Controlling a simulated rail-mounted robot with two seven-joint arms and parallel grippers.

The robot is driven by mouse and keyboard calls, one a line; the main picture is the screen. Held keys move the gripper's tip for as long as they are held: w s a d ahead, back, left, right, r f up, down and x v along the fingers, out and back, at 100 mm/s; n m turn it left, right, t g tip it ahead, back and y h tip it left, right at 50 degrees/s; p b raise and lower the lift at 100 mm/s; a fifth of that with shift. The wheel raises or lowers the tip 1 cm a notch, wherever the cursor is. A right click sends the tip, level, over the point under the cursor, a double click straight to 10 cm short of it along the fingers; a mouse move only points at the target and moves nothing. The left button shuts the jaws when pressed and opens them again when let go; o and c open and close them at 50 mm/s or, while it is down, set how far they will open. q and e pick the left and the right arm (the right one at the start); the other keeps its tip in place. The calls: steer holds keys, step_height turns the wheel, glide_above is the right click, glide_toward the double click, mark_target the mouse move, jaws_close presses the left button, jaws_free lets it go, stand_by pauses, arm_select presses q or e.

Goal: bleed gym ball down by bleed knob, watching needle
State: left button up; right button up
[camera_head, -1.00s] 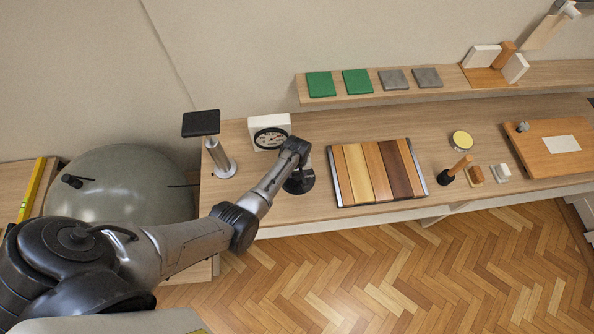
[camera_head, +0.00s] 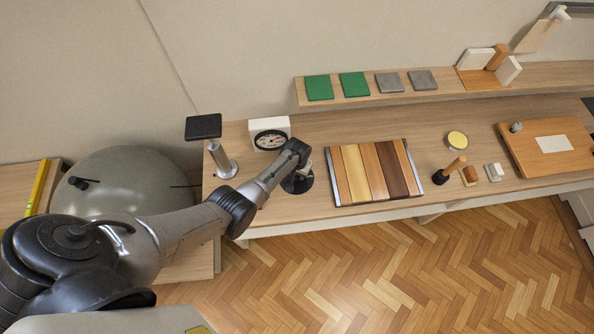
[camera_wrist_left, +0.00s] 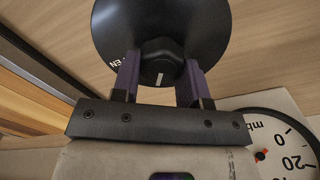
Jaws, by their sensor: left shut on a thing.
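The large grey-green gym ball (camera_head: 125,180) rests at the left, partly hidden behind my left arm. The bleed knob (camera_wrist_left: 162,57) is black with a white pointer line and sits on a round black base (camera_wrist_left: 120,25), where the letters "EN" show. My left gripper (camera_wrist_left: 161,70) is shut on the knob, one finger on each side. In the head view my left gripper (camera_head: 299,168) is over the base, hiding the knob. The white gauge (camera_head: 282,124) stands behind it. Its dial (camera_wrist_left: 285,135) shows partly in the wrist view, with "mb", 0 and 20; I cannot read the needle.
A black-topped metal post (camera_head: 204,127) stands left of the gauge. A panel of wooden strips (camera_head: 375,172) lies right of the knob. A shelf (camera_head: 440,89) behind holds green and grey tiles. A wooden-handled tool (camera_head: 456,164) stands farther right.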

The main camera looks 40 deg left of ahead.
stand_by(0.4)
arm_select(q)
steer(key=o, duration=0.9)
steer(key=shift+r, duration=0.1)
steer(key=shift+r+p, duration=0.3)
steer(key=shift+r, duration=0.1)
step_height(320, 180, up, 13)
steer(key=p, duration=0.3)
steer(key=shift+f, duration=0.1)
